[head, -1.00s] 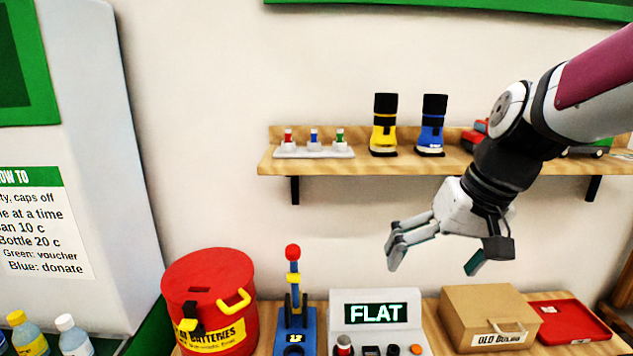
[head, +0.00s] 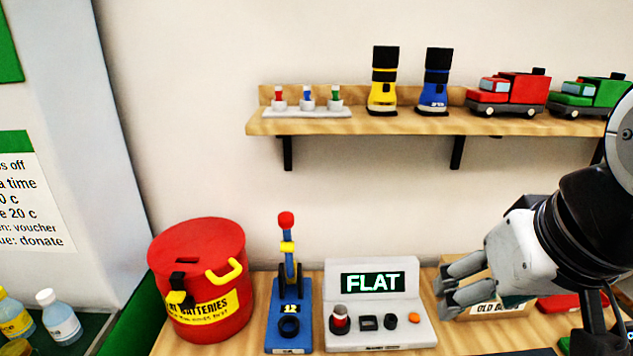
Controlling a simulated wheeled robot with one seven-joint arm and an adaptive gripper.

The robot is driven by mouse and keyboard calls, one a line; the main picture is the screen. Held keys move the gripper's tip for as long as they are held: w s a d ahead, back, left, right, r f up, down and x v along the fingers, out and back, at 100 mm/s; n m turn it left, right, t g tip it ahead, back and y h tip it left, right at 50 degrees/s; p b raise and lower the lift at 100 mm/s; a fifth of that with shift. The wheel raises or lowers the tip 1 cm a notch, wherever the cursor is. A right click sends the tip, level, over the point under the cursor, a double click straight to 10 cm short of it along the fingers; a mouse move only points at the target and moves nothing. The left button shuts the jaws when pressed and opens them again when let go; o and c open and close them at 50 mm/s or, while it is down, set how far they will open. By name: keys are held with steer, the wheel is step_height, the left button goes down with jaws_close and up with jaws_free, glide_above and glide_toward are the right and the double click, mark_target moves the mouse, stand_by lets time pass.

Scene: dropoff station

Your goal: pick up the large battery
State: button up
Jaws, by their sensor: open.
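A grey tester (head: 378,271) with a lit "FLAT" display stands on the wooden bench. A short upright cylinder (head: 340,318), red and dark with a pale top, stands in the left socket on its front; it looks like a battery, and I cannot tell for sure that it is the large one. My gripper (head: 500,316) is open and empty, to the right of the tester, fingers pointing left. It covers much of the cardboard box marked "OLD" (head: 497,308). The thumb side is low at the picture's lower right.
A red batteries bin (head: 207,252) and a blue stand with a red-knobbed lever (head: 287,262) are left of the tester. A shelf (head: 360,125) above holds torches and toy trucks (head: 515,92). A red tray (head: 560,303) is partly hidden behind my gripper.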

steer(key=w+a+f+m+g+b, duration=0.1)
steer(key=w+a+f+m+g, duration=0.2)
steer(key=w, duration=0.4)
steer(key=w+a+f+m+b, duration=0.1)
steer(key=w+a+f+m, duration=0.1)
steer(key=w+m, duration=0.3)
steer(key=m+g+b, duration=0.1)
steer(key=m+g, duration=0.1)
steer(key=m, duration=0.5)
glide_toward(340, 309)
step_height(340, 309, down, 5)
steer(key=shift+s+r, duration=0.2)
steer(key=shift+w+f+p, duration=0.15)
steer(key=shift+f+p, duration=0.15)
steer(key=shift+f, duration=1.3)
steer(key=shift+w+f+p, duration=0.15)
steer(key=shift+f+p, duration=0.15)
steer(key=shift+f, duration=1.3)
jaws_close()
